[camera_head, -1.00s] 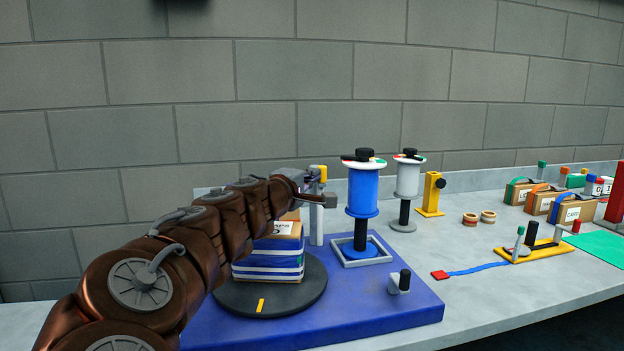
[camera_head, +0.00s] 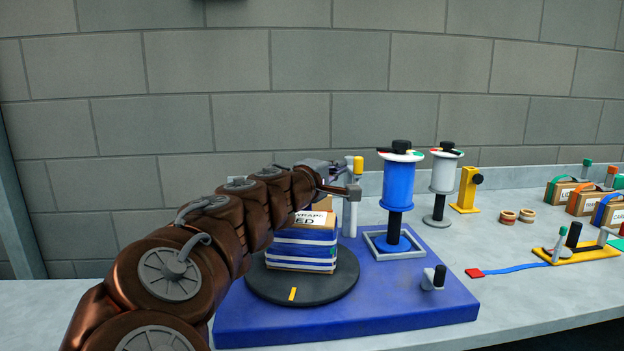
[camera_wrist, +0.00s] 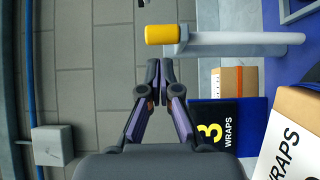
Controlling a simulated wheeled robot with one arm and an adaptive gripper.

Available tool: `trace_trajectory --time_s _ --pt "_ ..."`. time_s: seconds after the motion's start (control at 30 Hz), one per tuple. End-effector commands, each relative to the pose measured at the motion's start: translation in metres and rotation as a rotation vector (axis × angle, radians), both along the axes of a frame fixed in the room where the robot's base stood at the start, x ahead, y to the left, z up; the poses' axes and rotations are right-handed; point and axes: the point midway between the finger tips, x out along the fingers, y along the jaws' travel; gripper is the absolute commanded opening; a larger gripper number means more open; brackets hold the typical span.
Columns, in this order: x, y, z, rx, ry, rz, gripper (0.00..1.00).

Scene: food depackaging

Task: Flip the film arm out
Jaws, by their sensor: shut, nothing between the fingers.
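The film arm shows as a light grey upright post (camera_head: 350,217) with a yellow cap (camera_head: 358,166), behind the wrapped box stack on the turntable. In the wrist view the picture is turned, so the grey bar (camera_wrist: 235,40) lies sideways with its yellow end (camera_wrist: 160,34) at left. My gripper (camera_head: 330,170) is close to the post's top, partly hidden by my arm in the head view. In the wrist view my gripper (camera_wrist: 158,72) is shut and empty, with its tips beside the yellow end and a visible gap between.
The box stack (camera_head: 302,247) stands on a black turntable (camera_head: 262,285) on a blue base (camera_head: 400,320). A blue film roll (camera_head: 397,187) stands right of the post, with a white roll (camera_head: 443,174) beyond. A brick wall (camera_head: 240,70) is behind.

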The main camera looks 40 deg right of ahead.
Motion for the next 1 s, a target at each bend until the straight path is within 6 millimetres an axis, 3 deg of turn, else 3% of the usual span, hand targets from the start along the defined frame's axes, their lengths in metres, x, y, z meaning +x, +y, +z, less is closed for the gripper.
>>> trace_trajectory --time_s 0.1,0.7,1.0 --pt "0.006 0.017 -0.001 0.0 -0.002 0.006 0.0" --pt "-0.015 0.083 -0.001 0.0 -0.002 0.0 0.0" --pt "-0.021 0.104 -0.001 0.001 -0.001 -0.001 0.0"
